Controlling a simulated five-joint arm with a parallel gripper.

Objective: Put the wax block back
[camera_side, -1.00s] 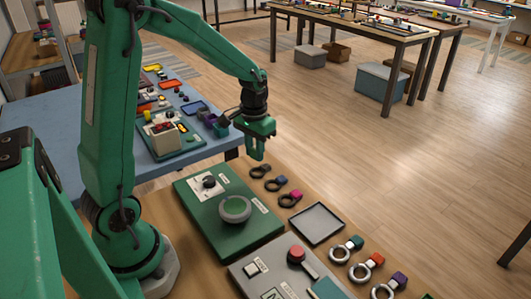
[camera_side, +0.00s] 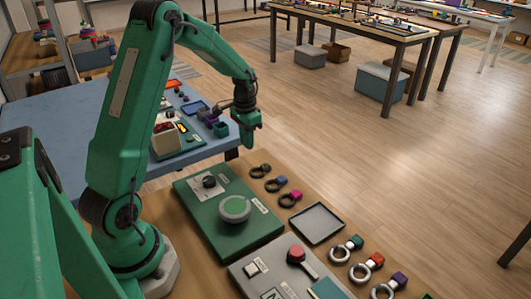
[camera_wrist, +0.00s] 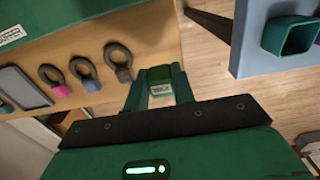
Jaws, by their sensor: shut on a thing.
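My gripper (camera_side: 248,138) hangs in the air near the far end of the wooden bench, with its fingers pointing down. In the wrist view my gripper (camera_wrist: 159,95) is closed around a small green block with a white label (camera_wrist: 160,90), which appears to be the wax block. The label's print is too blurred to read for certain. In the side view the block cannot be told apart from the green fingers.
A green panel with a round pad (camera_side: 235,208) lies on the bench. Beside it are several rings with coloured tags and an empty grey tray (camera_side: 317,223). A blue table (camera_side: 60,130) with small containers stands behind. Air around my gripper is clear.

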